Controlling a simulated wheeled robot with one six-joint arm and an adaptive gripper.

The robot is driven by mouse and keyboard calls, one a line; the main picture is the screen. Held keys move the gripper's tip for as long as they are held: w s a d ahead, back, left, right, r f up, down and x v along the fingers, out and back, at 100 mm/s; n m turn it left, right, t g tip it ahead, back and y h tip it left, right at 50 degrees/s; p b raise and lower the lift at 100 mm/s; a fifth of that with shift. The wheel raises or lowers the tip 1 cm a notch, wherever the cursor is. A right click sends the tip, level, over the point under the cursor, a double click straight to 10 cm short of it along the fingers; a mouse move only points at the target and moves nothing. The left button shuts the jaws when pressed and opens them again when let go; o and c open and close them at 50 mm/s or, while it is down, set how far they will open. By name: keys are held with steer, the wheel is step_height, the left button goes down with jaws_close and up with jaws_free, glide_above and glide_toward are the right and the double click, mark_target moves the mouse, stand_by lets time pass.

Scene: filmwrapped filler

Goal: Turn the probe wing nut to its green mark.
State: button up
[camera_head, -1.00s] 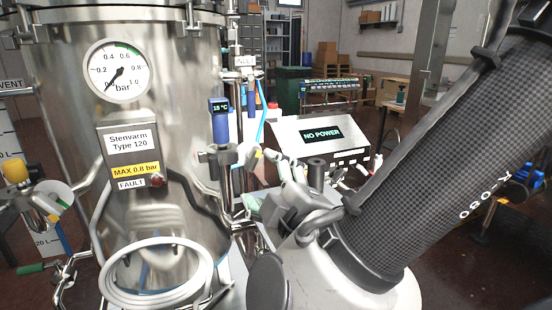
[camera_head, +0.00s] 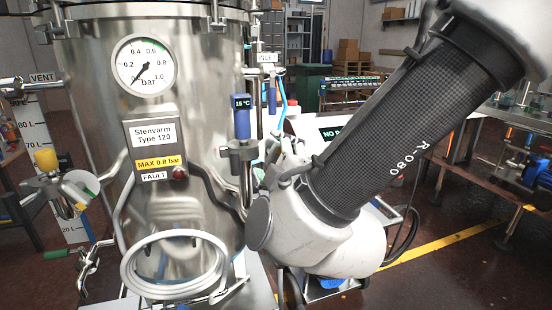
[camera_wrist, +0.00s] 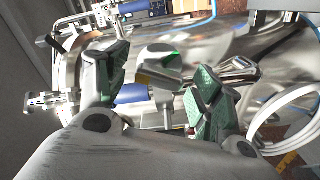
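The probe (camera_head: 242,118) is a blue cylinder with a display reading 15 °C, upright at the right side of the steel tank. A grey metal clamp fitting (camera_head: 242,152) sits just below it; I cannot make out a wing nut there. In the wrist view a pale round plate with a green mark (camera_wrist: 172,60) shows between my fingers, with blue cylinders beside it. A shiny metal wing-like piece (camera_wrist: 238,72) lies past the right finger. My gripper (camera_wrist: 158,88) is open, its green-padded fingers apart, with no visible grip. In the head view my arm partly hides it.
The steel tank (camera_head: 190,90) has a gauge near zero and a FAULT plate. A coiled white hose (camera_head: 175,262) hangs low on its front. A yellow-knobbed valve (camera_head: 47,160) sticks out at left. A console (camera_head: 327,133) stands behind my arm.

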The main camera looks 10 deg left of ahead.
steer(key=c, duration=0.8)
steer(key=shift+m, duration=0.3)
steer(key=m, duration=1)
steer(key=shift+m, duration=0.4)
steer(key=m, duration=1.3)
steer(key=shift+f, duration=0.1)
